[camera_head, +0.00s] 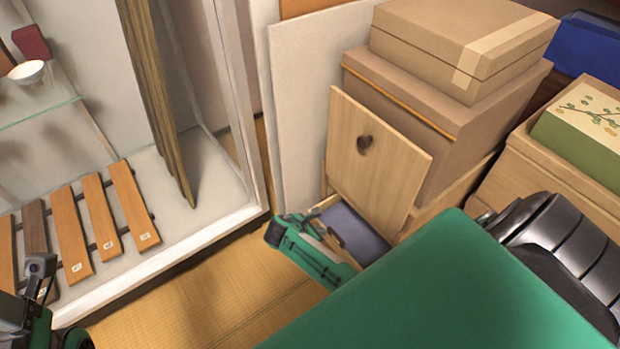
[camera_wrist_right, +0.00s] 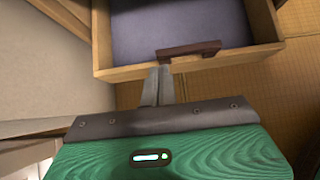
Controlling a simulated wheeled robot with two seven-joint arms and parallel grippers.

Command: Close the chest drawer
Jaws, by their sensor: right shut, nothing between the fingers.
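The chest drawer is pulled out. Its pale wood front (camera_wrist_right: 225,60) with a dark brown handle (camera_wrist_right: 190,49) shows in the right wrist view, and its empty-looking purple-grey inside (camera_head: 352,232) shows in the head view. My right gripper (camera_wrist_right: 159,84) is shut and empty, its fingertips close to the drawer front, left of the handle's middle. I cannot tell whether they touch it. In the head view my green arm hides part of the drawer and chest. My left gripper (camera_head: 38,272) is only partly in view at the lower left; its jaws are unclear.
A pale wood panel (camera_head: 385,170) with a dark heart shape stands above the drawer. Brown boxes (camera_head: 460,40) are stacked behind it. A green patterned box (camera_head: 580,125) is at the right. A display case with wooden slats (camera_head: 70,235) is at the left. Tatami floor (camera_head: 215,290) lies between.

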